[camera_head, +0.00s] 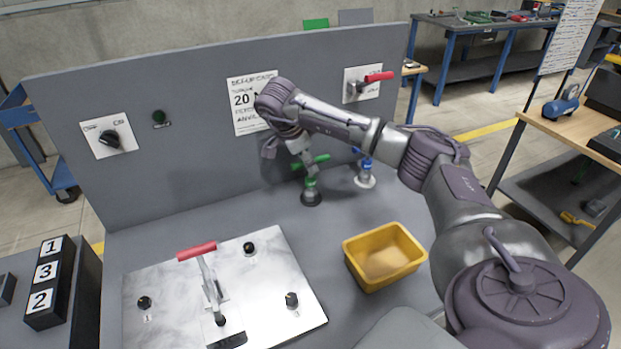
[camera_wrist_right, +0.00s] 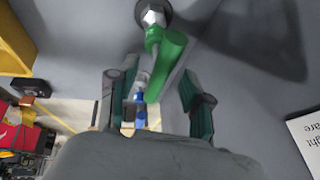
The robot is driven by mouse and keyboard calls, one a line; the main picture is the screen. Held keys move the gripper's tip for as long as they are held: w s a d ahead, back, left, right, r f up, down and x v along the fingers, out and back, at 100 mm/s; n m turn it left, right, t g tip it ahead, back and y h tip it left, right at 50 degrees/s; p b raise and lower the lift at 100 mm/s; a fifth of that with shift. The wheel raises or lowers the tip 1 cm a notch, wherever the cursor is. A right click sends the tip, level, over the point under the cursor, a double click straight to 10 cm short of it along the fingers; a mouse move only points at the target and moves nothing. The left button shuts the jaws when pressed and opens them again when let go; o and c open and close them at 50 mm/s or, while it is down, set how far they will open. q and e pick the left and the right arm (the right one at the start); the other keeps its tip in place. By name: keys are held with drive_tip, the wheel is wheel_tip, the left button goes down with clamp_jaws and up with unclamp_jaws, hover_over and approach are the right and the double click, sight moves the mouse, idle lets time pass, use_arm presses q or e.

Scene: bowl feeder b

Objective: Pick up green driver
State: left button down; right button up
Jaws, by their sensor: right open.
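The green driver (camera_head: 311,184) stands upright in a dark round base on the bench, close to the back panel. My right gripper (camera_head: 303,156) is at its upper part and hides some of it. In the right wrist view the green driver (camera_wrist_right: 168,55) extends toward the space between the two fingers of my open right gripper (camera_wrist_right: 158,103). Whether a finger touches it, I cannot tell. My left gripper is not in view.
A blue driver (camera_head: 364,172) stands just right of the green one. A yellow bin (camera_head: 384,257) sits in front of it. A metal plate with a red-handled clamp (camera_head: 198,251) lies at the front left. The back panel (camera_head: 190,165) rises close behind the drivers.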

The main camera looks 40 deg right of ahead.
drive_tip(key=shift+x, duration=1.05)
drive_tip(key=shift+c, duration=0.2)
drive_tip(key=shift+r, duration=0.1)
clamp_jaws()
